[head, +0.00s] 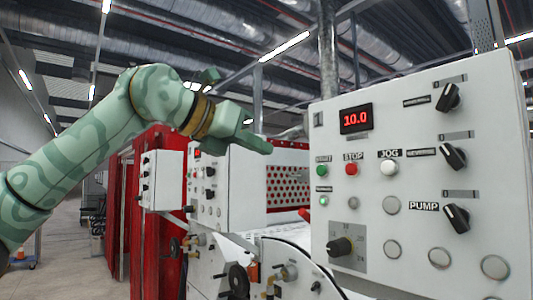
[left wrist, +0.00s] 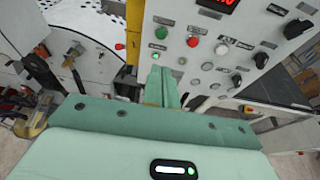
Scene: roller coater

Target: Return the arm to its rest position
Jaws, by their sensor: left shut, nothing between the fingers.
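My left arm comes in from the left in the head view, green with darker swirls and a brass-coloured band at the wrist. Its gripper (head: 268,147) is shut and empty, pointing right, in the air to the left of the white control panel (head: 441,126). The left wrist view shows the same shut fingers (left wrist: 161,72) pointing toward the panel's lower left, with the panel (left wrist: 211,70) beyond them. I cannot tell the gap, but nothing sits between the fingers. My right gripper is in neither view.
The panel carries a red display (head: 356,118) reading 10.0, a green button (head: 322,171), a red button (head: 351,169), a white button (head: 388,167) and several black knobs. Red and white machinery (head: 288,180) stands behind. Open floor (head: 62,250) lies at the left.

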